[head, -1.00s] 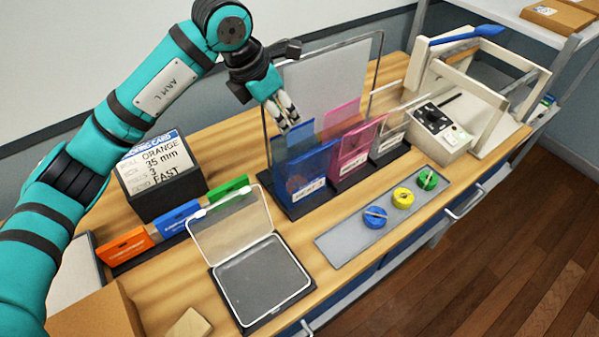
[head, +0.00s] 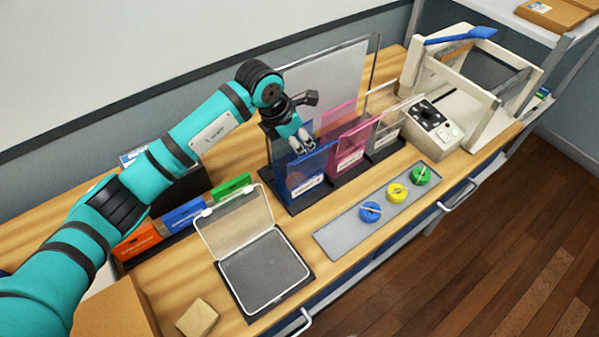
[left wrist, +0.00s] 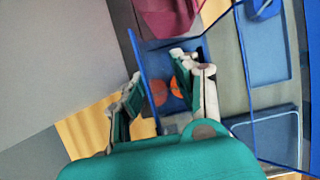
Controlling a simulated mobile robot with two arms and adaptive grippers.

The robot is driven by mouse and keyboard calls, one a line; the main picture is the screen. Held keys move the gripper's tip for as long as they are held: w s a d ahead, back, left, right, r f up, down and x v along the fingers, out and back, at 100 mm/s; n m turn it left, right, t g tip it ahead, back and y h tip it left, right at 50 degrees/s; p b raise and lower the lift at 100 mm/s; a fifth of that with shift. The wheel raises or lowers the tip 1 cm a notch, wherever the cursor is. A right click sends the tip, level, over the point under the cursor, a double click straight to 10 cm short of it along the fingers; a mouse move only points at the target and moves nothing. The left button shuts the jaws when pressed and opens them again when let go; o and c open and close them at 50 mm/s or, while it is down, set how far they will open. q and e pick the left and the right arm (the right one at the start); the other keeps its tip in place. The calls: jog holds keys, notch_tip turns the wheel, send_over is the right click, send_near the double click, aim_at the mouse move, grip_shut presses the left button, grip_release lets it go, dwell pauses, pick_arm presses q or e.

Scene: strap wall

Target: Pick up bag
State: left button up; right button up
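A translucent blue pocket holder (head: 308,178) with a white label stands at the left end of a row on the bench. Orange round shapes show through it; in the left wrist view these orange shapes (left wrist: 176,88) lie between and beyond my fingers. I cannot tell whether they belong to a separate bag. My left gripper (head: 303,146) points down at the top of the blue holder. In the left wrist view the left gripper (left wrist: 157,65) has its fingers apart, with nothing clearly held. My right gripper is not in view.
A pink holder (head: 351,151) and a clear holder (head: 387,126) stand to the right. A grey tray (head: 338,236) with blue, yellow and green discs lies in front. An open clear-lidded case (head: 265,270) lies nearer. A beige device (head: 435,135) stands at right.

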pick_arm(q)
grip_shut()
jog(key=shift+r, duration=0.1)
dwell(0.4)
